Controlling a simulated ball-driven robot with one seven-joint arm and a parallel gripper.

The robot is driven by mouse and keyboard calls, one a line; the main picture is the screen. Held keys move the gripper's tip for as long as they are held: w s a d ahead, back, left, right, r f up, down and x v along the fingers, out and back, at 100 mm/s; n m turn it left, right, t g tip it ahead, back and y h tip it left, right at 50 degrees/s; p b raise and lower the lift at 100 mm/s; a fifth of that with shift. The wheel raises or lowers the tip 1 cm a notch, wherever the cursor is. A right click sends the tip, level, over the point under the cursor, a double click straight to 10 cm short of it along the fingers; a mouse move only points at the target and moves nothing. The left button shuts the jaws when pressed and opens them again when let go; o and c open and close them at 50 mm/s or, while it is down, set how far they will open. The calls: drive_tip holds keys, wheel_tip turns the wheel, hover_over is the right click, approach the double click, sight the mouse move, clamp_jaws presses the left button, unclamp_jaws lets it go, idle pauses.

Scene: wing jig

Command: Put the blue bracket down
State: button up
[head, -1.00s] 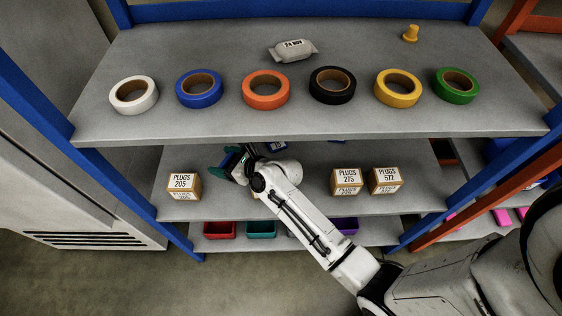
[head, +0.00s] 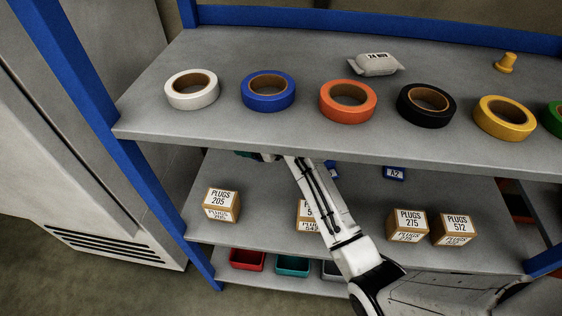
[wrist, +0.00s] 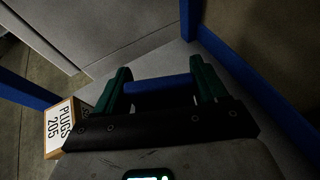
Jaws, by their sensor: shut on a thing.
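The blue bracket (wrist: 158,84) shows as a dark blue bar between the green fingers of my gripper (wrist: 160,74) in the wrist view. My gripper is shut on it. Whether the bracket touches the middle shelf (head: 270,215) or hangs above it, I cannot tell. In the head view my gripper is almost wholly hidden under the front edge of the top shelf; only a sliver of green shows. The bracket is hidden there.
A PLUGS 205 box (head: 221,204) stands on the middle shelf; it also shows in the wrist view (wrist: 62,128). PLUGS 275 (head: 407,225) and PLUGS 572 (head: 454,229) stand to the right. The top shelf (head: 300,130) hangs over my arm. A blue post (wrist: 190,18) is close.

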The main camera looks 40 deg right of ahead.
drive_tip(key=b, duration=0.3)
hover_over(277, 164)
wheel_tip(277, 164, down, 7)
drive_tip(key=shift+a+f, duration=0.1)
drive_tip(key=shift+f+b, duration=0.45)
drive_tip(key=shift+f, duration=1.1)
drive_tip(key=shift+f, duration=0.1)
drive_tip(key=o, duration=1.1)
drive_tip(key=shift+c, duration=0.2)
drive_tip(key=shift+s+r, duration=0.25)
drive_tip(key=shift+s, duration=0.05)
drive_tip(key=p+v, duration=0.3)
drive_tip(key=v, duration=0.8)
drive_tip(key=shift+s+d, duration=0.2)
drive_tip(key=shift+d, duration=0.05)
